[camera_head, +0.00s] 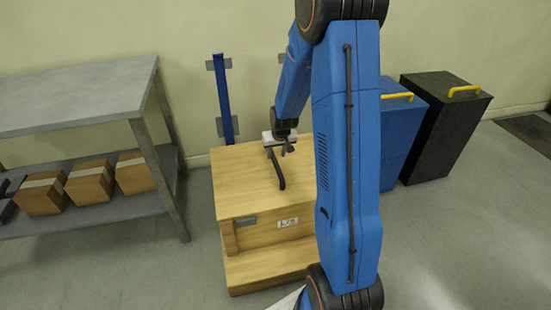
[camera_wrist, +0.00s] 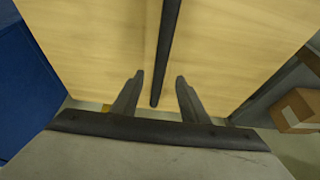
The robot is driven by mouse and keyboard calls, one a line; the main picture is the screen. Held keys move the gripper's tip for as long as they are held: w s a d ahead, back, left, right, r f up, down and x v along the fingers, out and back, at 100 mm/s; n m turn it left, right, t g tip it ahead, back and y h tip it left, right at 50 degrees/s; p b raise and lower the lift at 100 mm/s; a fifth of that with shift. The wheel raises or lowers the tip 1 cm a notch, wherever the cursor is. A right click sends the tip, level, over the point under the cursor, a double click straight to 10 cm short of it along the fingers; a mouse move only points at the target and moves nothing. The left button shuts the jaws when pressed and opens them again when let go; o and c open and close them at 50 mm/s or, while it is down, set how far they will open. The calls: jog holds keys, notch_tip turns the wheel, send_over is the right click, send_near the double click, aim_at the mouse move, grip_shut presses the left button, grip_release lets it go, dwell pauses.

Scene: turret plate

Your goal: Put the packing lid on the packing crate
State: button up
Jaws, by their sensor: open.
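The wooden packing lid (camera_head: 240,180) lies flat at the top of the wooden packing crate (camera_head: 260,236), which carries a small white label on its front. I cannot tell from here whether the lid is fully seated. A dark bar handle (camera_head: 278,172) runs along the lid. My gripper (camera_head: 284,146) is open above the far part of the lid, at the handle's far end. In the wrist view, the fingers (camera_wrist: 158,80) stand either side of the dark handle (camera_wrist: 163,50), apart from it, over the pale lid (camera_wrist: 95,45). My arm hides the lid's right side.
A grey shelf (camera_head: 75,95) with several cardboard boxes (camera_head: 92,182) stands on the left. A blue bin (camera_head: 398,130) and a black bin (camera_head: 446,125) with yellow handles stand on the right. A blue post (camera_head: 222,100) rises behind the crate. The front floor is clear.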

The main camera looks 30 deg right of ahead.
jog(key=v, duration=1)
jog(key=s+a+r+n, duration=0.2)
jog(key=s+a+r, duration=0.9)
jog(key=s+r, duration=0.3)
jog(key=s+a+r, duration=0.1)
jog(key=s+a, duration=0.2)
jog(key=s, duration=0.6)
jog(key=s+a+r+n+y, duration=0.1)
jog(key=s+a, duration=0.1)
jog(key=s, duration=0.8)
jog(key=shift+s+a+t, duration=0.25)
jog(key=shift+a+t, duration=0.05)
jog(key=shift+a, duration=0.1)
jog(key=shift+r, duration=0.1)
